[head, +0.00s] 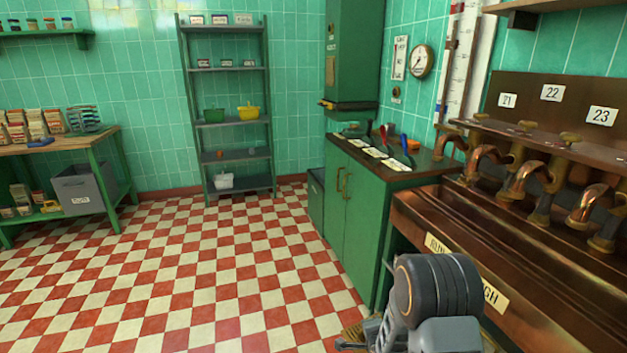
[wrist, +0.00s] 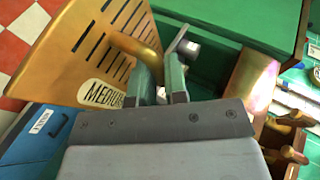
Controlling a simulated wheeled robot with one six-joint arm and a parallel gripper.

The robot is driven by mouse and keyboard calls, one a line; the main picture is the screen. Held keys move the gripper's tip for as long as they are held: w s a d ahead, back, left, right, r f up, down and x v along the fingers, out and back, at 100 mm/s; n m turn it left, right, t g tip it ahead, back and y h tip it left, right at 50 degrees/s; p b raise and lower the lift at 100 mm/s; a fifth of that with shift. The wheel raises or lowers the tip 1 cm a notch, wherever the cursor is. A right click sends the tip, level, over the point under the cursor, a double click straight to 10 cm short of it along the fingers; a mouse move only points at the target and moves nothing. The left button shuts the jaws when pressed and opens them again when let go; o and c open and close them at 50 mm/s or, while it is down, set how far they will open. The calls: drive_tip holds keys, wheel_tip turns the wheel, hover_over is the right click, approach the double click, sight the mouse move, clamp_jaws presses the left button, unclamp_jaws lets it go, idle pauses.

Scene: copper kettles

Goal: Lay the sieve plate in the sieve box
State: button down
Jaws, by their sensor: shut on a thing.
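The sieve plate is a slotted, brass-coloured plate (wrist: 75,45) with an oval label reading "MEDIUM", tilted at the upper left of the wrist view. My gripper (wrist: 154,78) is shut on a brass, rod-like part at the plate's right side, probably its handle; the fingers hide part of it. In the head view my arm's thick dark joint covers the lower middle, and the fingers are hidden. I cannot pick out the sieve box for certain in either view.
A blue box (wrist: 32,135) with a small label sits below the plate in the wrist view. A green cabinet (head: 352,205) stands beside the copper trough (head: 470,240) with its taps. A green shelf rack (head: 228,125) and a wooden bench (head: 70,145) stand farther back. The checkered floor is clear.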

wheel_tip(320, 180, up, 22)
drive_tip(key=r+p, duration=0.1)
drive_tip(key=p, duration=2.1)
drive_tip(key=s+f, duration=0.3)
drive_tip(key=s, duration=0.5)
drive_tip(key=shift+f, duration=0.15)
